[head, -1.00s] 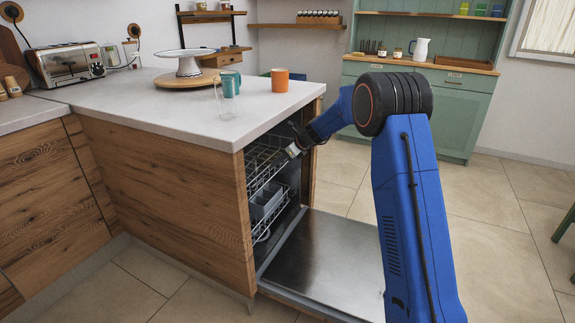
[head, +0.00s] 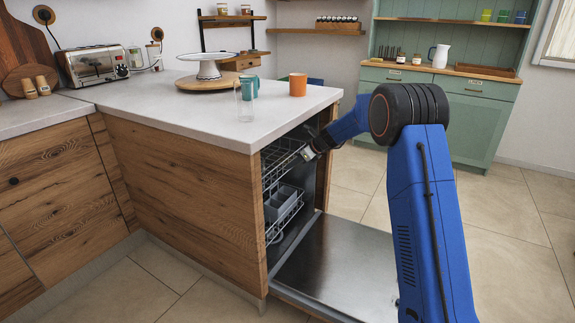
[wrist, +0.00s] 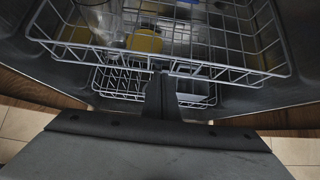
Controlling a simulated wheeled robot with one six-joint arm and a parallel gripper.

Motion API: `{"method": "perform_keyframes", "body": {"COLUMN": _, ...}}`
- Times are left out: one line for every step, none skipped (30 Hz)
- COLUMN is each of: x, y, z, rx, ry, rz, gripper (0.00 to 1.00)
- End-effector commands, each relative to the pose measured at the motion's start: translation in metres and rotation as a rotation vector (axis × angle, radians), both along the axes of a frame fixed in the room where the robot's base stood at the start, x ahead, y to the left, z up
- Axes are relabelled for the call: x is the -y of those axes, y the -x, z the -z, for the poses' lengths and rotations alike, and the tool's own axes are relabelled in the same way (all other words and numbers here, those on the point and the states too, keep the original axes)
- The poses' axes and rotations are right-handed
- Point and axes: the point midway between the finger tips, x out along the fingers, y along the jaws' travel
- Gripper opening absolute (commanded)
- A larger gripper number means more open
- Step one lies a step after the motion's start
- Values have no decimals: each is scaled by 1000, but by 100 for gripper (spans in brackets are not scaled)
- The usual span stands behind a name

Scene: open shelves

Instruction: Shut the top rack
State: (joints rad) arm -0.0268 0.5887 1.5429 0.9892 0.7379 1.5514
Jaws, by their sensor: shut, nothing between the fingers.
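The top rack (head: 281,160) is a wire basket high inside the open dishwasher under the counter. In the wrist view the top rack (wrist: 225,70) fills the upper part, with clear glassware and a yellow item (wrist: 145,41) in it. My gripper (head: 307,154) is at the rack's front edge in the head view. In the wrist view my gripper (wrist: 162,80) is shut and empty, its tips at the rack's front wires; I cannot tell whether they touch. The dark gripper body hides what is below it.
The lower rack (head: 285,221) holds a grey basket (head: 280,203). The dishwasher door (head: 345,265) lies open and flat, low in front. Above, the counter (head: 190,112) carries a clear glass (head: 244,101), an orange mug (head: 298,84), a teal mug and a cake stand. Tiled floor to the right is clear.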

Motion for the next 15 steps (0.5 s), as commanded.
{"method": "perform_keyframes", "body": {"x": 8, "y": 3, "z": -5, "rx": 2, "ry": 0, "rz": 3, "gripper": 0}}
{"method": "perform_keyframes", "body": {"x": 11, "y": 6, "z": -11, "rx": 3, "ry": 0, "rz": 3, "gripper": 0}}
{"method": "perform_keyframes", "body": {"x": 16, "y": 9, "z": -16, "rx": 3, "ry": 1, "rz": 1, "gripper": 0}}
{"method": "perform_keyframes", "body": {"x": 19, "y": 12, "z": -20, "rx": 2, "ry": 2, "rz": 1, "gripper": 0}}
{"method": "perform_keyframes", "body": {"x": 23, "y": 15, "z": -25, "rx": 3, "ry": 1, "rz": 1, "gripper": 0}}
{"method": "perform_keyframes", "body": {"x": 28, "y": 18, "z": -31, "rx": 3, "ry": 1, "rz": 1, "gripper": 0}}
{"method": "perform_keyframes", "body": {"x": 31, "y": 20, "z": -34, "rx": 3, "ry": 1, "rz": 3, "gripper": 0}}
{"method": "perform_keyframes", "body": {"x": 34, "y": 22, "z": -39, "rx": 3, "ry": 1, "rz": 2, "gripper": 0}}
{"method": "perform_keyframes", "body": {"x": 38, "y": 25, "z": -44, "rx": 3, "ry": 1, "rz": 1, "gripper": 0}}
{"method": "perform_keyframes", "body": {"x": 41, "y": 28, "z": -48, "rx": 3, "ry": 1, "rz": 1, "gripper": 0}}
{"method": "perform_keyframes", "body": {"x": 44, "y": 30, "z": -51, "rx": 2, "ry": 2, "rz": 1, "gripper": 0}}
{"method": "perform_keyframes", "body": {"x": 48, "y": 32, "z": -54, "rx": 2, "ry": 1, "rz": 2, "gripper": 0}}
{"method": "perform_keyframes", "body": {"x": 50, "y": 34, "z": -57, "rx": 2, "ry": 1, "rz": 2, "gripper": 0}}
{"method": "perform_keyframes", "body": {"x": 52, "y": 35, "z": -60, "rx": 2, "ry": 1, "rz": 2, "gripper": 0}}
{"method": "perform_keyframes", "body": {"x": 55, "y": 37, "z": -63, "rx": 2, "ry": 1, "rz": 2, "gripper": 0}}
